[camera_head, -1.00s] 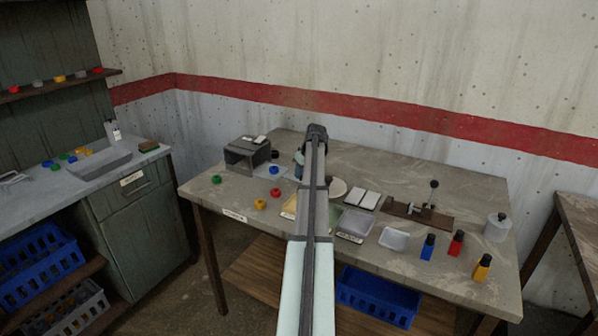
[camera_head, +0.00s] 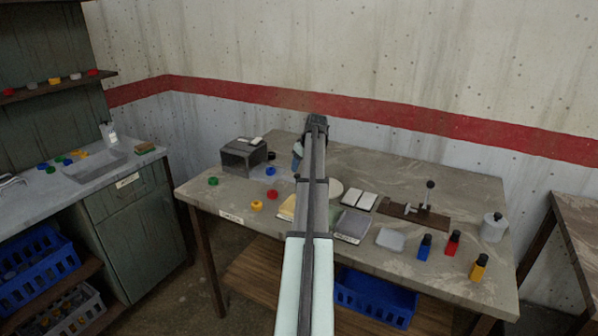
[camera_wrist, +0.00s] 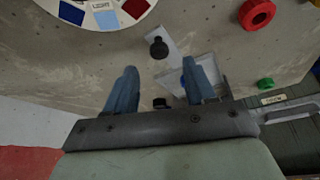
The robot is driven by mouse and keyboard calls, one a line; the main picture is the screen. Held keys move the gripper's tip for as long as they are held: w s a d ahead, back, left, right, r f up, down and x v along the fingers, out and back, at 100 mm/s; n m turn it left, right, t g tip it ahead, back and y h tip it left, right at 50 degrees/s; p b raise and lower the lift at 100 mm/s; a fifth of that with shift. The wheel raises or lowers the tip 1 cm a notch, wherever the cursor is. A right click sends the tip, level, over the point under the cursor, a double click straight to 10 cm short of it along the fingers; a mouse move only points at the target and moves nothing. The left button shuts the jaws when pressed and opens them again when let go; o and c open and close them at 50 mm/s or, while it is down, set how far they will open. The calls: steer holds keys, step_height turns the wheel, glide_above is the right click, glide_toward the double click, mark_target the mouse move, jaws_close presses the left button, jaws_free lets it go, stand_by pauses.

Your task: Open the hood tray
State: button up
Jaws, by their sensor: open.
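A dark grey box-shaped hood (camera_head: 240,157) with an open front stands at the back left of the table. A pale flat piece (camera_head: 262,176), perhaps its tray, lies by its right side under a blue ring. My gripper (camera_head: 297,160) is to the right of the hood, partly hidden by my arm. In the wrist view my gripper (camera_wrist: 160,85) has two blue fingers spread apart with nothing between them. Past the fingertips are a black round knob (camera_wrist: 158,47) and a pale plate (camera_wrist: 168,35). The hood is not clearly visible there.
A red ring (camera_head: 272,195), a yellow ring (camera_head: 257,206) and a green ring (camera_head: 213,181) lie near the front left edge. A round white disc (camera_wrist: 97,12) with coloured squares is at the wrist view's top left. The wall (camera_head: 400,70) is close behind the table.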

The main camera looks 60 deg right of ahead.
steer(key=v, duration=0.8)
steer(key=shift+r, duration=0.35)
